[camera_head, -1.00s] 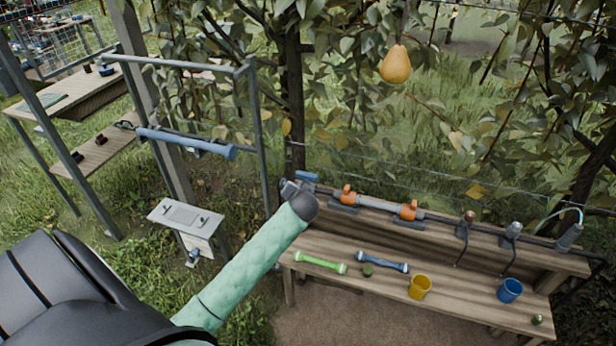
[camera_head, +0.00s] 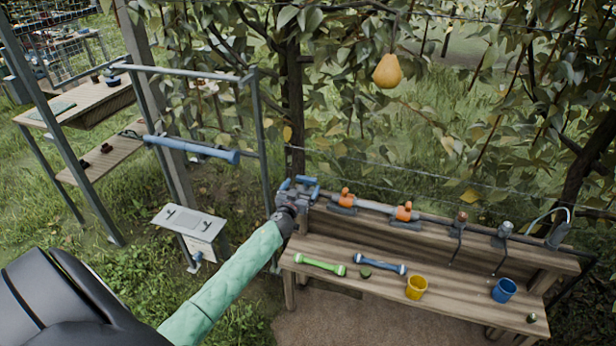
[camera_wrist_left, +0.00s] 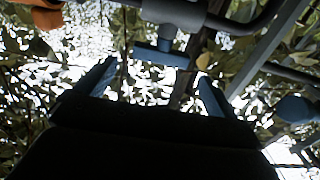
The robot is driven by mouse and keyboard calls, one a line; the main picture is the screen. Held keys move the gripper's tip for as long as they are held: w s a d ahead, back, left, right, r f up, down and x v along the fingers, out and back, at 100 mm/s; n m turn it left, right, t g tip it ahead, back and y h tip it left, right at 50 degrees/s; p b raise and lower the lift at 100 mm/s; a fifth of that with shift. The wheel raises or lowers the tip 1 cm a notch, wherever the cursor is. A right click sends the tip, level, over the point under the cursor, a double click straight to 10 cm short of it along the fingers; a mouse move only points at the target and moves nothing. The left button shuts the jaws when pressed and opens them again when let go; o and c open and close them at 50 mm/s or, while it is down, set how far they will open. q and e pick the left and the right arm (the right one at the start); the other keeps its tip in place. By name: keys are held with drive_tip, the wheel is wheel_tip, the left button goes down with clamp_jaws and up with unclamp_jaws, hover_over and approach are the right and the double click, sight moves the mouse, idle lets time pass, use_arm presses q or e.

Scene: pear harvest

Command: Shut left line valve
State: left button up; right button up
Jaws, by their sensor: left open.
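A blue T-shaped valve handle (camera_wrist_left: 160,54) sits under a grey pipe fitting in the left wrist view. In the head view, blue parts at the left end of the pipe line overlap, so I cannot cleanly separate the handle from my fingertips. My left gripper (camera_head: 300,188) is open there. In the left wrist view its two blue fingers (camera_wrist_left: 158,76) stand apart, with the handle just beyond and between their tips. I cannot tell whether they touch. Two orange fittings, a left one (camera_head: 346,197) and a right one (camera_head: 404,212), sit further right. My right gripper is out of view.
A wooden bench (camera_head: 450,299) below the pipe holds a green bar (camera_head: 320,265), a blue bar (camera_head: 380,264), a yellow cup (camera_head: 416,287) and a blue cup (camera_head: 504,290). A metal frame post (camera_head: 264,140) stands left of the gripper. A pear (camera_head: 387,71) hangs above.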

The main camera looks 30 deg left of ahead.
sight(306, 178)
use_arm(q)
drive_tip(key=p+x, duration=0.1)
drive_tip(key=x, duration=0.4)
drive_tip(key=shift+w+a+r, duration=0.1)
drive_tip(key=shift+w, duration=0.25)
drive_tip(key=shift+x, duration=1.05)
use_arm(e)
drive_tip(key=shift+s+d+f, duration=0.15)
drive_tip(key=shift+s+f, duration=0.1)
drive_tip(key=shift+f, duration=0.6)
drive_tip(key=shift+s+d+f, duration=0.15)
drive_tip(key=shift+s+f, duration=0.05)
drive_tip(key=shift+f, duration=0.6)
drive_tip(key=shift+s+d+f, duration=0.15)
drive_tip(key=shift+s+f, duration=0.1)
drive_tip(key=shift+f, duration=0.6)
use_arm(q)
drive_tip(key=c, duration=1)
